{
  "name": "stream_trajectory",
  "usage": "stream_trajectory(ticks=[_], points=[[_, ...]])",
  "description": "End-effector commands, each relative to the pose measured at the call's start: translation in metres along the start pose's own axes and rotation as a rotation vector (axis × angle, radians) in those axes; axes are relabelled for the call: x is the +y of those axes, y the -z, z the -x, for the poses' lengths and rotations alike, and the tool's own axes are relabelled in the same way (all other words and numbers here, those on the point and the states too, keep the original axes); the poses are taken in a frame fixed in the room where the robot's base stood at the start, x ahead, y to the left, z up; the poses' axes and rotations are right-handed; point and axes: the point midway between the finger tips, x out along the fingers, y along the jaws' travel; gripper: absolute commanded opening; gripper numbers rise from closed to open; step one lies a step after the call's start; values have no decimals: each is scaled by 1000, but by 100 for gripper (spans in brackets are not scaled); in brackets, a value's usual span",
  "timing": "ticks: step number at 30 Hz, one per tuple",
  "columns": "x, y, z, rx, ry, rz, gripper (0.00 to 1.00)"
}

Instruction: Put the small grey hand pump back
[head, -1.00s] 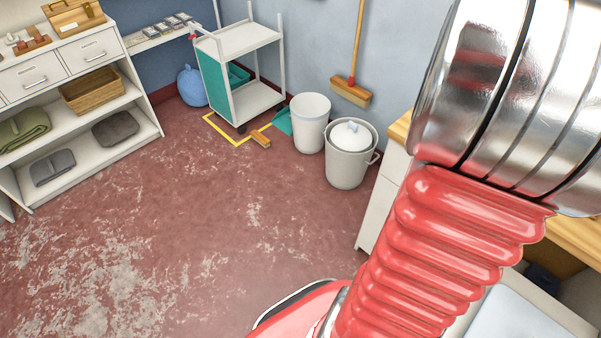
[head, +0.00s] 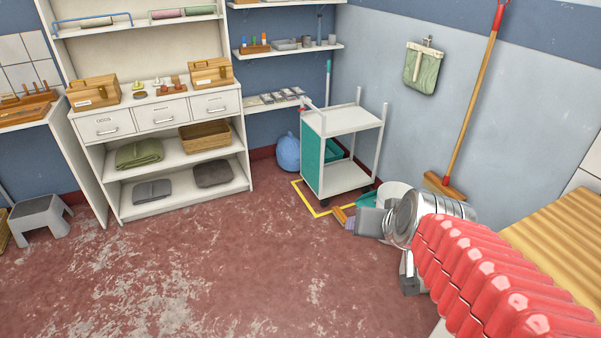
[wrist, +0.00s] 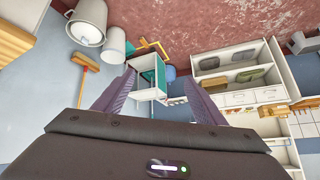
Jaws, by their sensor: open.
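I cannot make out the small grey hand pump for certain in either view. My gripper (wrist: 158,98) shows in the wrist view with its two dark purple fingers apart and nothing held between them. The white and green trolley (wrist: 147,78) shows beyond the fingertips, well apart from them. In the head view my arm reaches in from the lower right, and its end hides part of the white bins.
A white shelf unit (head: 88,170) with drawers stands at the back left, holding wooden boxes and folded cloths. The trolley (head: 345,122) stands by a yellow floor outline (head: 312,208). A broom (head: 470,110) leans on the right wall. The red floor (head: 230,265) is mostly clear.

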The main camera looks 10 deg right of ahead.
Motion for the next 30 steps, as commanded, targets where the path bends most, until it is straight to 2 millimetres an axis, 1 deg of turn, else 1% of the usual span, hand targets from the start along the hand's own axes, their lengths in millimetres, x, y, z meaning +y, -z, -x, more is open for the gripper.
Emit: stream_trajectory(ticks=[1, 3, 6, 9, 12, 16, 30], points=[[-17, -10, 10, -30, 26, 48, 64], [-33, -28, 24, -81, 47, 109, 64], [-49, -53, 45, -149, 65, 192, 64], [-55, -74, 62, -205, 65, 258, 64], [-56, -87, 74, -240, 60, 299, 64], [-56, -92, 79, -257, 54, 315, 64], [-55, -92, 78, -256, 54, 313, 64]])
